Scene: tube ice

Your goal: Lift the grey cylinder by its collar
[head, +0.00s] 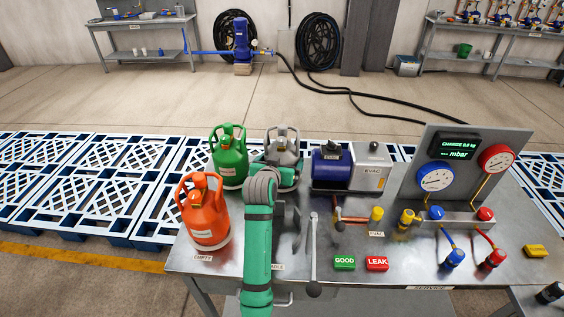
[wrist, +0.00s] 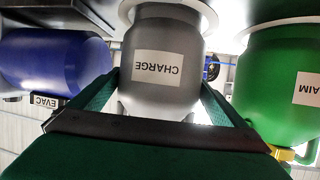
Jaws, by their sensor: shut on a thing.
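The grey cylinder (head: 284,143) stands at the back of the steel bench, between the green cylinder and the blue pump. My gripper (head: 273,165) reaches it from the front, and my green arm hides part of its body. In the wrist view, which is upside down, the grey cylinder (wrist: 165,95) carries a CHARGE label.
The green cylinder (head: 229,160) stands close on the left, and the orange cylinder (head: 204,215) is nearer the front. The blue EVAC pump (head: 331,168) is close on the right. Gauges on a panel (head: 440,145) rise further right. Blue pallets (head: 100,180) lie behind the bench.

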